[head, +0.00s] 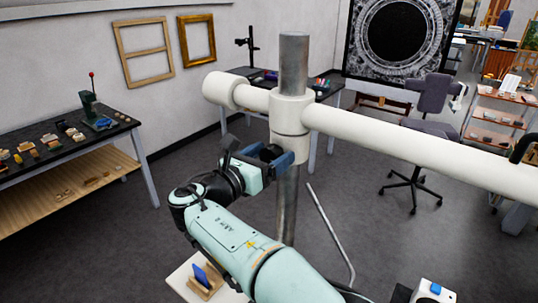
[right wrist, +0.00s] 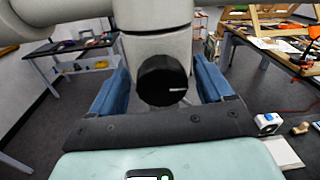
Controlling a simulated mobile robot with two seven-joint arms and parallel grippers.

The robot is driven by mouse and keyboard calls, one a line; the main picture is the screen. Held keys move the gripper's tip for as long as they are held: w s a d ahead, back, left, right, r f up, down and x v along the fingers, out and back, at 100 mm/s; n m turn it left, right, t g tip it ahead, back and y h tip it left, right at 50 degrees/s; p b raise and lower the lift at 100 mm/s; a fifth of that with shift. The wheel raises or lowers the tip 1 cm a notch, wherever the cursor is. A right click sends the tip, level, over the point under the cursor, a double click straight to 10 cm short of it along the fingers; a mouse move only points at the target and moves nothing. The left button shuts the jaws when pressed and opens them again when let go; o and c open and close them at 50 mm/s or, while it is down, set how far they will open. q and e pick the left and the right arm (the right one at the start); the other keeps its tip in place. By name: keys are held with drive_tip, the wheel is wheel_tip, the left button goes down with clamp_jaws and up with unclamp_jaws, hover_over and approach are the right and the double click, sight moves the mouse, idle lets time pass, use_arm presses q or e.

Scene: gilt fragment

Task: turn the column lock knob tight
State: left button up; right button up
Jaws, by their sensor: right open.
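The column lock knob (right wrist: 162,82) is a round black knob on the white collar of the column. Its short white mark lies nearly level, pointing right in the right wrist view. In the head view the knob (head: 270,152) shows small and dark, partly hidden by my gripper. The white collar (head: 291,112) sits around the metal column (head: 294,62). My right gripper (head: 273,157) is open, with its blue fingers on either side of the knob. In the right wrist view a gap shows between each finger and the knob. My left gripper is in neither view.
A white horizontal bar (head: 420,153) runs through the collar across the head view. A dark worktable (head: 60,150) with small pieces stands at left. A chair (head: 415,150) stands behind the bar. A thin metal rod (head: 331,235) rises right of the column.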

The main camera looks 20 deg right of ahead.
drive_tip(key=c, duration=1)
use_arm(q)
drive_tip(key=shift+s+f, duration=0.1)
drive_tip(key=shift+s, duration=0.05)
use_arm(e)
drive_tip(key=m+b, duration=0.1)
drive_tip(key=m, duration=0.3)
drive_tip(key=shift+s+f+m, duration=0.1)
drive_tip(key=shift+s+m, duration=0.05)
drive_tip(key=shift+m, duration=0.25)
drive_tip(key=m+b, duration=0.1)
drive_tip(key=m, duration=0.2)
drive_tip(key=shift+d, duration=0.1)
drive_tip(key=m+b, duration=0.2)
drive_tip(key=m, duration=0.2)
drive_tip(key=shift+s+m+y, duration=0.1)
drive_tip(key=shift+m+y, duration=0.2)
drive_tip(key=shift+m, duration=0.1)
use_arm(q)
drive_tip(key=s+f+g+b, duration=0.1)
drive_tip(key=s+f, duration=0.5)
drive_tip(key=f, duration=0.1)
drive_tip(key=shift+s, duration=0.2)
use_arm(e)
drive_tip(key=shift+m, duration=1.4)
use_arm(q)
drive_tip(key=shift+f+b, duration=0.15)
drive_tip(key=shift+b, duration=0.15)
